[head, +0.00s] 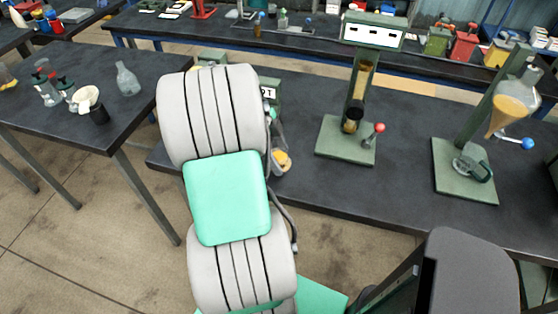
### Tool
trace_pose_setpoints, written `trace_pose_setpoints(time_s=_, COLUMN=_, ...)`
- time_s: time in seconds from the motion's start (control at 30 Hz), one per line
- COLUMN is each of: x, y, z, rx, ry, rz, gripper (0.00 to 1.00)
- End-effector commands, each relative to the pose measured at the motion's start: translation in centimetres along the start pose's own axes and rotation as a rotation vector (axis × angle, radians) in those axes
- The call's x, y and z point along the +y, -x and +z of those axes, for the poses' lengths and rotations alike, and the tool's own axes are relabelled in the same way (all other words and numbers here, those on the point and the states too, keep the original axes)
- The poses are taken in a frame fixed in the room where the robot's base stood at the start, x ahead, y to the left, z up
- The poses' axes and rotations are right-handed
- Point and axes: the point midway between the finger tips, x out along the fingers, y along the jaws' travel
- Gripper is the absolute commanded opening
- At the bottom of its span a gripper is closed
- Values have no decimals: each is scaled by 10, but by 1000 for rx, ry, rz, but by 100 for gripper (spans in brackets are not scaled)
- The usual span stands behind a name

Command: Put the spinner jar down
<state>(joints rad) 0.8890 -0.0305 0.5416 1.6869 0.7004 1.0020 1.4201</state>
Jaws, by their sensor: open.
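A small clear glass jar (282,162) with amber contents shows just right of my arm, at the near left part of the middle dark table (330,192). It looks like the spinner jar, but my arm hides part of it. My gripper (277,143) is mostly hidden behind my arm. Only a small part shows, just above and beside the jar. The jaws are open. Whether they still touch the jar, and whether its base rests fully on the table, I cannot tell.
A green stand (362,95) with a sight tube and red-knobbed lever stands mid-table. Right of it, another stand holds an amber-filled funnel flask (512,104) above a glass mug (473,168). A green box (269,92) is partly behind my arm. The left table (60,122) holds glassware.

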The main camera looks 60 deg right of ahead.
Motion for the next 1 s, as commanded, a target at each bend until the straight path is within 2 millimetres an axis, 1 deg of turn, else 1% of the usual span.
trace_pose_setpoints(time_s=0.03, x=0, y=0, z=0, rx=0, ry=0, rz=0, gripper=70)
trace_pose_setpoints(time_s=0.07, x=0, y=0, z=0, rx=0, ry=0, rz=0, gripper=68)
trace_pose_setpoints(time_s=0.83, x=0, y=1, z=0, rx=0, ry=2, rz=-1, gripper=5)
trace_pose_setpoints(time_s=0.9, x=0, y=1, z=0, rx=0, ry=2, rz=-1, gripper=0)
trace_pose_setpoints(time_s=1.0, x=0, y=1, z=0, rx=0, ry=2, rz=-1, gripper=0)
